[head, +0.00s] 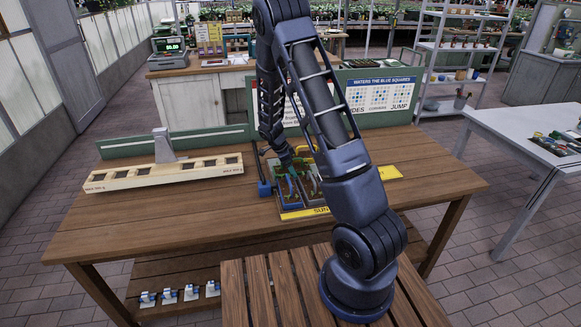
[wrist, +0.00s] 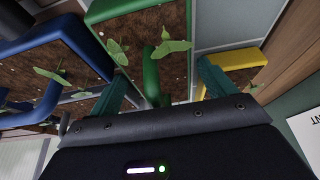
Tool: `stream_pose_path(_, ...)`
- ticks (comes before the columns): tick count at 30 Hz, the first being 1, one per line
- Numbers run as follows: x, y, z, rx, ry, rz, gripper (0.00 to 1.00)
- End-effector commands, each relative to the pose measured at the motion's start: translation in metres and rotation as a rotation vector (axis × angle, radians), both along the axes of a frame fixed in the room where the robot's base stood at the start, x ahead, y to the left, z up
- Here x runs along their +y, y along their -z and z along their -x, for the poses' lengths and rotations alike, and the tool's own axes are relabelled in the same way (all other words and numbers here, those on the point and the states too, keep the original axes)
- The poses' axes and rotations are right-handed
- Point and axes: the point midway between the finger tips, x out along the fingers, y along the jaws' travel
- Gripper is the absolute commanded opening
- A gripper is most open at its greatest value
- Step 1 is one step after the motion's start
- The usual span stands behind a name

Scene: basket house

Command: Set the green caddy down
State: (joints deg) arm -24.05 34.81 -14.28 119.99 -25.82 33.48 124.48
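The green caddy shows in the wrist view as a green-rimmed tray (wrist: 122,9) of dark soil and leafy seedlings, with an upright green handle (wrist: 151,78). My gripper (wrist: 165,88) has its two teal fingers wide apart, with the handle between them, closer to the left finger. A clear gap shows on the right of the handle. In the head view my gripper (head: 288,163) is low over the planted trays on the wooden table. My arm hides part of them, and I cannot tell there whether the green caddy's base touches the surface.
A blue caddy (wrist: 78,32) is left of the green one and a yellow caddy (wrist: 232,60) right of it. A yellow-edged board marked "SUN" (head: 303,213) is on the table (head: 215,220). A long slotted wooden rack (head: 150,178) stands left. A green sign panel (head: 375,95) stands behind.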

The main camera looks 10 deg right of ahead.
Motion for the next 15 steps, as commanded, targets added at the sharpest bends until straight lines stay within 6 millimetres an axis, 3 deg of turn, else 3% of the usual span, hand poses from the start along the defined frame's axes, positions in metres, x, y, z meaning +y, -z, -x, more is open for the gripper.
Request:
stream_pose_path(10, -0.001, -0.003, 0.000, 0.000, 0.001, 0.000, 0.89)
stream_pose_path(15, 0.008, -0.022, -0.001, -0.003, -0.002, 0.000, 0.89)
